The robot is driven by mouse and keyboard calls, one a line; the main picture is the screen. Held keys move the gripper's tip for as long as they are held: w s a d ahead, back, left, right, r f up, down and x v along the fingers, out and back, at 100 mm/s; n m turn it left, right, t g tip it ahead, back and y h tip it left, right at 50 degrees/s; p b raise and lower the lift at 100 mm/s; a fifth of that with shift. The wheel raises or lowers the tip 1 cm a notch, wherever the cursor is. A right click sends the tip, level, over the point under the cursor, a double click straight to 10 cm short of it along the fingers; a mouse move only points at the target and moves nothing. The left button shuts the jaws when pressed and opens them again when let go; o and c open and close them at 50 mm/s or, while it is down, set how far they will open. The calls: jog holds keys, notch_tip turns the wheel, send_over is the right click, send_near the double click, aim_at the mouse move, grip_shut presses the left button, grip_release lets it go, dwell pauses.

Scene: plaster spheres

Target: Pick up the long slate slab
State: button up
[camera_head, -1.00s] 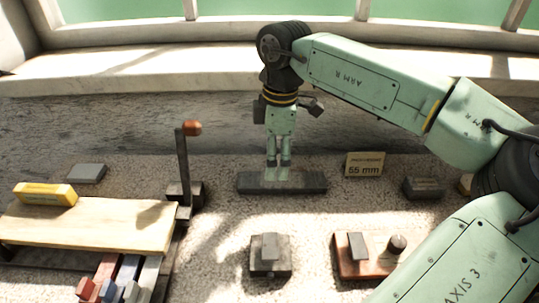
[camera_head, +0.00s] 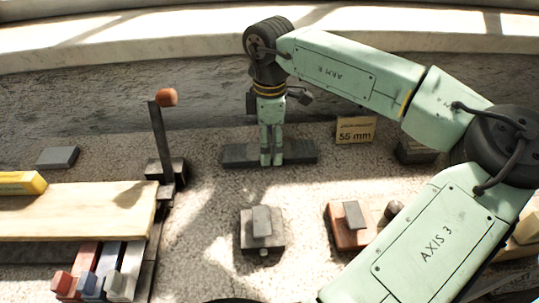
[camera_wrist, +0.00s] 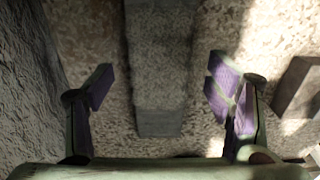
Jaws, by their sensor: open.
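The long slate slab (camera_head: 239,154) is dark grey and lies flat on the pale gritty surface, its length running left to right in the head view. My gripper (camera_head: 271,160) points straight down at the slab's middle, and its fingers hide that part. In the wrist view the slab (camera_wrist: 160,72) runs up and down the picture between the two purple-padded fingertips of my gripper (camera_wrist: 161,86). The fingers are spread wide, with a visible gap on each side of the slab. One end of the slab shows near the palm; the other runs to the top edge.
A post with an orange knob (camera_head: 164,132) stands left, beside a wooden board (camera_head: 80,210). Two small fixtures, one grey (camera_head: 262,231) and one reddish (camera_head: 350,225), sit in front.

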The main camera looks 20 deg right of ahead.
notch_tip(320, 180, down, 2)
jog(key=shift+r, duration=0.1)
jog(key=shift+c, duration=0.5)
grip_shut()
dwell(0.5)
